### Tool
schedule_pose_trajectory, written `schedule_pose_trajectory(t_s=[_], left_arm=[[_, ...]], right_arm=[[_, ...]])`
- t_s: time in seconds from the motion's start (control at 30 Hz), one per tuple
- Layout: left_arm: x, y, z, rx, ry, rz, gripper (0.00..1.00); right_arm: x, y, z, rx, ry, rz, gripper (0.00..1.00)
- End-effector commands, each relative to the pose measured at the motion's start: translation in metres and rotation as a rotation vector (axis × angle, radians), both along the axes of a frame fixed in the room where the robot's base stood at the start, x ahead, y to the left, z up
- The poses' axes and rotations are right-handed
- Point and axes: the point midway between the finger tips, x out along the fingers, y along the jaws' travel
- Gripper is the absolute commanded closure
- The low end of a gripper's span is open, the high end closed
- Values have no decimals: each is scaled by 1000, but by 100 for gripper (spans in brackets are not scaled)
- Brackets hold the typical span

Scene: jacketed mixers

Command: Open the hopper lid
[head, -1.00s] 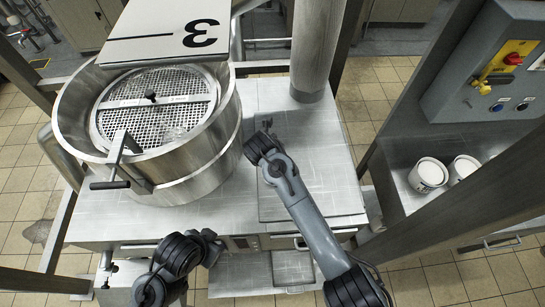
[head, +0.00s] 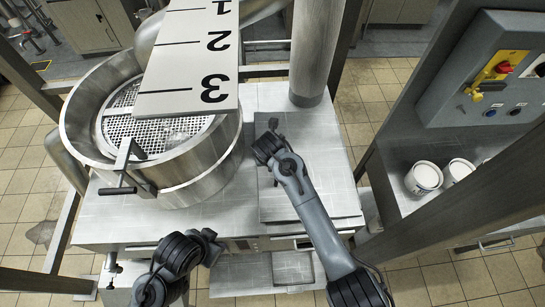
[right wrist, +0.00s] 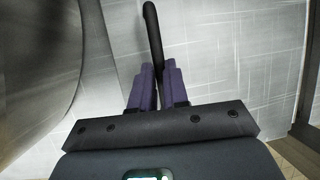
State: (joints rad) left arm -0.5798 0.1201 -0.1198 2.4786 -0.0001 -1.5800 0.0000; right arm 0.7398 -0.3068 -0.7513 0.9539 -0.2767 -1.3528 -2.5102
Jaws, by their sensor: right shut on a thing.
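A round steel vessel (head: 205,175) with a mesh grate (head: 120,127) inside stands at left in the head view. A pale plate marked 1, 2, 3 (head: 175,85) hangs over its far right part and hides some of the grate. I cannot tell for sure which part is the hopper lid. My right gripper (head: 263,146) is over the steel top right of the vessel. In the right wrist view, its purple fingers (right wrist: 154,80) are shut on a black bar (right wrist: 153,30). My left gripper (head: 213,245) is low in front of the vessel; its fingers cannot be made out.
A black T-shaped handle (head: 118,190) sticks out from the vessel's front rim. A thick grey pipe (head: 316,55) rises behind the steel top (head: 345,205). At right, a control box (head: 480,85) hangs above a shelf with two white tubs (head: 424,178). Steel posts frame both sides.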

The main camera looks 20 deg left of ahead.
Motion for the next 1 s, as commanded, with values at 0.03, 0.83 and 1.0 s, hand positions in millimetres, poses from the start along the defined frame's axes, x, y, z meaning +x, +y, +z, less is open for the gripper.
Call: schedule_pose_trajectory(t_s=[0.03, 0.83, 1.0], left_arm=[[0, 1, 21, 2, 0, -1, 60], [0, -1, 127, -6, -3, 3, 60], [0, -2, 128, -7, -2, 4, 60]], right_arm=[[1, -3, 18, 21, 11, -2, 100], [32, -69, 118, 436, 199, -2, 100], [35, -76, 125, 478, 219, -1, 100]])
